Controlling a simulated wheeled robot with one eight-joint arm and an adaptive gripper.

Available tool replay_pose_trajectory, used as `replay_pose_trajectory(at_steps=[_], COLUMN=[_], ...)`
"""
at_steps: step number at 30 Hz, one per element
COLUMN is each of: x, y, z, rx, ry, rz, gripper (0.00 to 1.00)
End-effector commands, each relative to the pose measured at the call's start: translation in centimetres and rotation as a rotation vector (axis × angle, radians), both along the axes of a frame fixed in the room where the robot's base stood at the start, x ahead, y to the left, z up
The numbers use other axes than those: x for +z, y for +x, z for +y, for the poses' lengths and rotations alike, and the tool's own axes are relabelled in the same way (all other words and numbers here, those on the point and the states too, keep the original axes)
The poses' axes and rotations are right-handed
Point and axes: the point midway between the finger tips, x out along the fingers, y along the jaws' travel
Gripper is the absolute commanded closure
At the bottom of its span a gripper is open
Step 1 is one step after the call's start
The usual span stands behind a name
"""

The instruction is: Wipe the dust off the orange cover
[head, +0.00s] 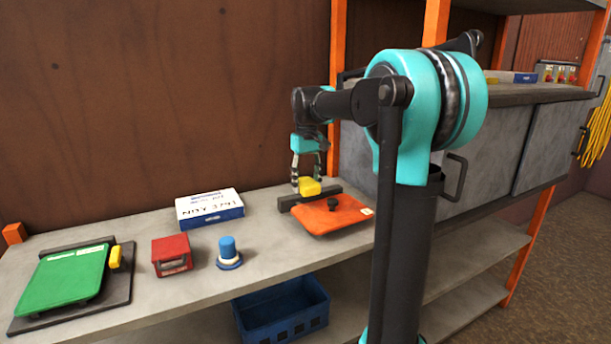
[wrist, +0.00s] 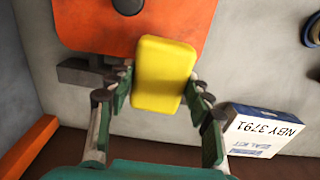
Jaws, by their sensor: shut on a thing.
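The orange cover (head: 331,214) lies on the grey bench with a black knob on top and a small pale label at its right corner. It also fills the top of the wrist view (wrist: 85,25). No dust can be made out on it at this size. My gripper (head: 308,183) is shut on a yellow block-shaped sponge (head: 310,187), just behind the cover's back edge. In the wrist view the sponge (wrist: 164,75) sits between both fingers and overlaps the cover's edge. I cannot tell whether it touches the cover.
A dark bar (head: 308,198) lies behind the cover. To the left are a white and blue box (head: 209,208), a blue knob-like part (head: 228,253), a red block (head: 171,255) and a green cover (head: 65,275) on a dark plate. A blue crate (head: 282,312) is below.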

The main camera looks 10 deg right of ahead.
Motion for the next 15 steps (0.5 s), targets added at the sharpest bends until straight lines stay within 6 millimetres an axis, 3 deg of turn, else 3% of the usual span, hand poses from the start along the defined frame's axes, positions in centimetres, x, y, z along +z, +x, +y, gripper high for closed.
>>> replay_pose_trajectory(at_steps=[13, 15], x=[-4.9, -4.3], y=[-0.9, -1.3], z=[-0.2, -0.3], rx=[0.002, 0.003], ry=[0.0, 0.0], rz=[0.0, 0.0], gripper=[0.76, 0.81])
